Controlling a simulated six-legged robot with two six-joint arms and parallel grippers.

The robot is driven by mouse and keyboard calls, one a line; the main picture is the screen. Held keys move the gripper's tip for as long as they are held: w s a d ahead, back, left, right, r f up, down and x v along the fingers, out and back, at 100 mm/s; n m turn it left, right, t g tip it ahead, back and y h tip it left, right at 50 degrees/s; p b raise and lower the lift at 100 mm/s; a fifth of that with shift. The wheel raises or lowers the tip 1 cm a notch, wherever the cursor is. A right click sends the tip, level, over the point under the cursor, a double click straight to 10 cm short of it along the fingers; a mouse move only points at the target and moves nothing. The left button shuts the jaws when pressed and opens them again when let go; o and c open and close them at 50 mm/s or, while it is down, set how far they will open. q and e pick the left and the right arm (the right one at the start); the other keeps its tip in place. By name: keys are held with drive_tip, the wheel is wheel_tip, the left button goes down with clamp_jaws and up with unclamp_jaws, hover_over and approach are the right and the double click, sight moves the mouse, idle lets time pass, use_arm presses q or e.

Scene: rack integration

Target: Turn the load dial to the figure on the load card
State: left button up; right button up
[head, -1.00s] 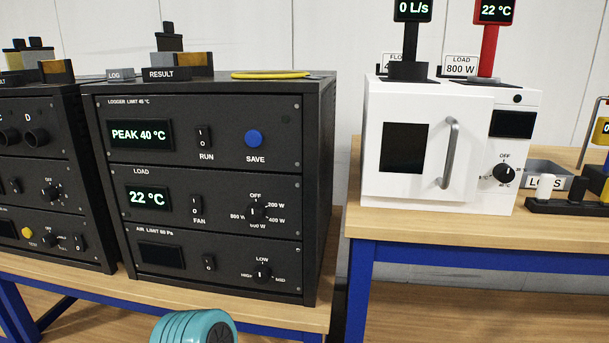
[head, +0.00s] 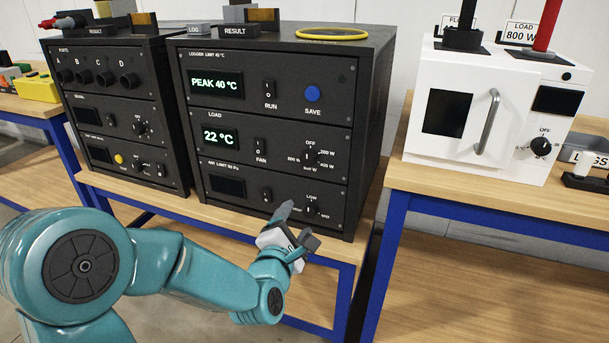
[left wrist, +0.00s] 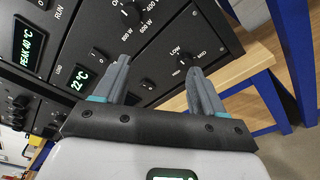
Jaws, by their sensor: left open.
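The load dial (head: 310,157) is a black knob on the middle panel of the right-hand black rack. Marks around it run OFF, 200 W, 400 W, 600 W, 800 W. Its pointer appears to be at OFF. It also shows at the top of the left wrist view (left wrist: 131,14). The load card (head: 521,33) on the white oven reads 800 W. My left gripper (head: 298,224) is open and empty, below the load dial and in front of the lower panel. Its fingers also show in the left wrist view (left wrist: 158,68), apart from the dial. My right gripper is out of view.
The LOW/MID/HIGH dial (head: 309,211) is close to my left fingers. The FAN switch (head: 260,146) is left of the load dial. The load display (head: 221,136) reads 22 °C. The white oven (head: 482,110) stands on the right bench. Space ahead of the rack's middle panel is clear.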

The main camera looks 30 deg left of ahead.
use_arm(q)
wheel_tip(320, 180, up, 5)
drive_tip(key=a, duration=0.2)
drive_tip(key=p, duration=0.2)
approach(306, 161)
drive_tip(key=shift+t+y, duration=0.3)
drive_tip(key=shift+y, duration=0.1)
drive_tip(key=x, duration=0.8)
drive_tip(key=shift+w+d+f, duration=0.1)
drive_tip(key=shift+w+f, duration=0.2)
drive_tip(key=shift+f, duration=0.1)
drive_tip(key=c, duration=1.1)
